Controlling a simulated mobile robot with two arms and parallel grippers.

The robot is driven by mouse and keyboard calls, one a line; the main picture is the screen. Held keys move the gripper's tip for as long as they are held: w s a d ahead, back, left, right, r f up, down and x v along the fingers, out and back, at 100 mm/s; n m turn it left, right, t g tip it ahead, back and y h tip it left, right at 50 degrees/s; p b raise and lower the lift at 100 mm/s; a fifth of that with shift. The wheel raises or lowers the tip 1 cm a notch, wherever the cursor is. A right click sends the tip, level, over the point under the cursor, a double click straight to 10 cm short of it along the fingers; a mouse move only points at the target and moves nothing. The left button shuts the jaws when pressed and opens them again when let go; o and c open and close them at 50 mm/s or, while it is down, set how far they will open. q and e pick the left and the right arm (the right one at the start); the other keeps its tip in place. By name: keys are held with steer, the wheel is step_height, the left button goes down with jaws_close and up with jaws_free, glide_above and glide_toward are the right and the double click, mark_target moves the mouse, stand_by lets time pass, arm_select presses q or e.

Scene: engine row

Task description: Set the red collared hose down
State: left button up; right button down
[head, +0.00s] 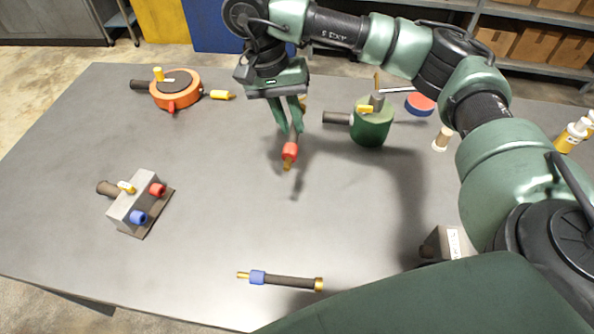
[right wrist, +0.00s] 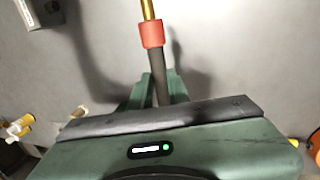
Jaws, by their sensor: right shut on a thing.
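My right gripper (head: 291,130) is shut on the red collared hose and points down over the back middle of the table (head: 230,195). The hose's red collar (head: 290,151) and brass tip stick out below the fingers, tilted slightly. A shadow lies apart from the tip, so the hose appears to be above the tabletop. In the right wrist view the dark hose runs out between the fingers (right wrist: 152,88) to its red collar (right wrist: 152,34) and brass end. Its other end is hidden by the gripper. My left gripper is not in view.
A blue collared hose (head: 288,281) lies at the front. A grey block (head: 127,210) with red and blue ports stands left. An orange round housing (head: 175,94) is back left. A green cylinder (head: 372,128) stands just right of the gripper. The table's middle is clear.

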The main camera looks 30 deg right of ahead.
step_height(320, 180, down, 12)
steer(key=shift+s+a+f, duration=0.1)
steer(key=shift+f, duration=0.6)
step_height(320, 180, down, 4)
steer(key=shift+r+p, duration=0.25)
steer(key=shift+p, duration=0.2)
steer(key=shift+f, duration=0.35)
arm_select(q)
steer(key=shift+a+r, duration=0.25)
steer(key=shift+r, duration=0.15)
